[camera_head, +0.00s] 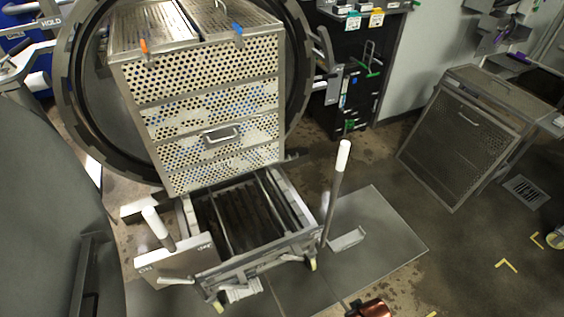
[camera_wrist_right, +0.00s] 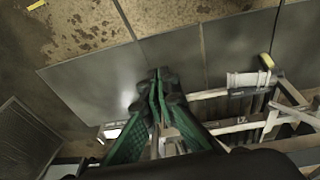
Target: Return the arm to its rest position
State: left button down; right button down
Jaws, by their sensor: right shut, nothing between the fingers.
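My right gripper (camera_wrist_right: 157,85) shows in the right wrist view with its green fingers closed together and nothing between them. It hangs over the grey floor plate (camera_wrist_right: 90,85), with the cart frame (camera_wrist_right: 232,122) to its right in that view. In the head view I cannot make out the right fingers, and my left gripper does not show. The perforated metal basket stack (camera_head: 215,110) stands in the round retort opening (camera_head: 75,110). The cart (camera_head: 250,255) stands low in front of it, its top open and bare.
Two white-handled levers rise from the cart, one on the right (camera_head: 338,185) and one on the left (camera_head: 158,225). A black cabinet (camera_head: 375,75) stands behind. Another perforated basket (camera_head: 460,140) is at the right.

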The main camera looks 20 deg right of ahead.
jog(key=s+a+f+g+p, duration=0.1)
jog(key=s+f, duration=0.2)
jog(key=f, duration=1)
jog(key=s+f+p, duration=0.1)
jog(key=s+f, duration=0.3)
jog(key=f, duration=0.9)
jog(key=s+f, duration=0.5)
jog(key=s, duration=0.3)
jog(key=s+f+n+g, duration=0.1)
jog(key=s+f, duration=0.5)
jog(key=s, duration=0.3)
jog(key=shift+a+f+y+p, duration=0.2)
jog(key=shift+f+y+p, duration=0.1)
jog(key=shift+p, duration=0.05)
